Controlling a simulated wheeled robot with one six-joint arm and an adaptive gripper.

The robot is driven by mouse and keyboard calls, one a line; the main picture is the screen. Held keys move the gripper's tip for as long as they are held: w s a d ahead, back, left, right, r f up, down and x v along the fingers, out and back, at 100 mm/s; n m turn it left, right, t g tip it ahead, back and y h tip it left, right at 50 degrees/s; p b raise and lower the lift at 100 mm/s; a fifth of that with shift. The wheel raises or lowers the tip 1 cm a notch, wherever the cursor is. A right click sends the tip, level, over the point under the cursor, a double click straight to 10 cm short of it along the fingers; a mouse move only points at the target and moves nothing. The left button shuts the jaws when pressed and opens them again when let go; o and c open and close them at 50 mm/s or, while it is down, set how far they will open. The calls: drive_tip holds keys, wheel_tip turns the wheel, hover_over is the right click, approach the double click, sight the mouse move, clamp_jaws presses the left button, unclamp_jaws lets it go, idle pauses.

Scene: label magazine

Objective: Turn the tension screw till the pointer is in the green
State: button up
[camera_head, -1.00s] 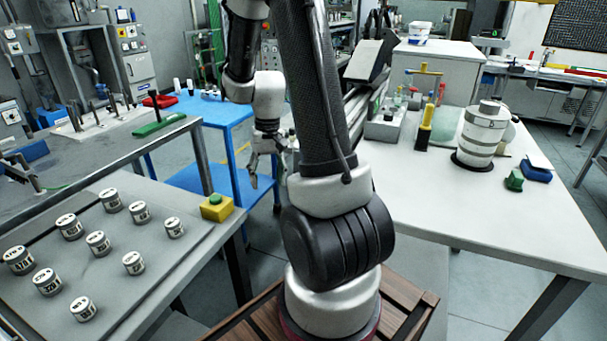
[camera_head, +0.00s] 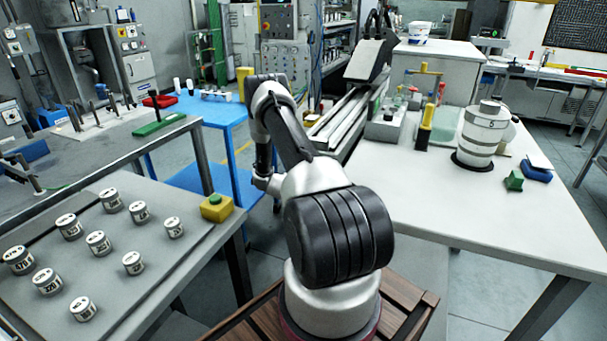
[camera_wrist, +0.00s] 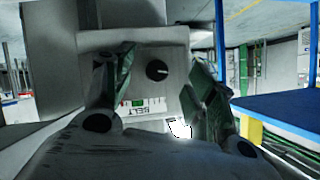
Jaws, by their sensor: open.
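In the wrist view, a round black knob (camera_wrist: 157,70), which looks like the tension screw, has a light mark on its face. It sits on a pale grey panel (camera_wrist: 98,41) between the two fingers of my gripper (camera_wrist: 161,60). The fingers are spread and do not appear to touch the knob. I cannot make out where the pointer stands. In the head view my arm hides my gripper and the knob.
A blue table (camera_head: 212,112) stands left of my arm; it also edges the wrist view at right (camera_wrist: 285,110). A long rail (camera_head: 345,118) runs behind the arm. A white table (camera_head: 450,215) is at right, and labelled jars stand on a grey table (camera_head: 165,262) at left.

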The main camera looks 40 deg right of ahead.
drive_tip(key=w+d+h, duration=0.1)
drive_tip(key=w+d, duration=0.2)
drive_tip(key=d, duration=0.4)
drive_tip(key=shift+w+f, duration=0.3)
drive_tip(key=shift+f, duration=0.1)
drive_tip(key=shift+c, duration=0.4)
drive_tip(key=c, duration=0.9)
